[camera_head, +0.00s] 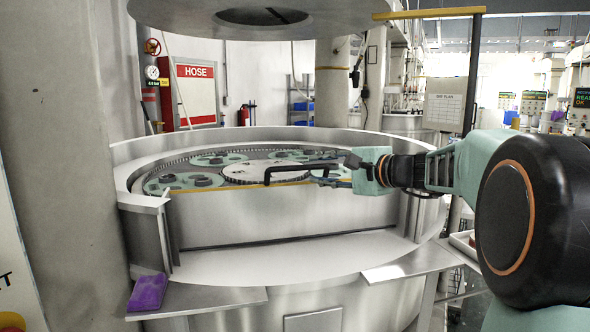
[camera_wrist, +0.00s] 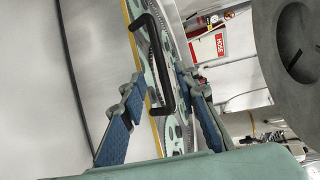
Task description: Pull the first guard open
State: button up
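The guard (camera_head: 260,220) is an upright curved metal panel at the front of the round lapping machine, with a yellow strip along its top edge. It also shows in the wrist view (camera_wrist: 98,50). A black bar handle (camera_head: 285,169) is at its top. My gripper (camera_head: 335,180) is at the right end of the handle in the head view, partly hidden there. In the wrist view my gripper (camera_wrist: 160,82) is open, with its two blue-padded fingers apart on either side of the handle (camera_wrist: 157,50). I see gaps between handle and fingers; contact is not visible.
Behind the guard lies the lapping plate (camera_head: 265,171) with several green geared carriers. A round metal upper plate (camera_head: 180,18) hangs above. A purple block (camera_head: 148,292) lies on the front left ledge (camera_head: 210,298). The pale shelf (camera_head: 300,255) before the guard is clear.

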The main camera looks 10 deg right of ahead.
aim_at(300, 168)
jog(key=p+x, duration=0.1)
jog(key=x, duration=0.8)
jog(key=shift+s, duration=0.1)
grip_shut()
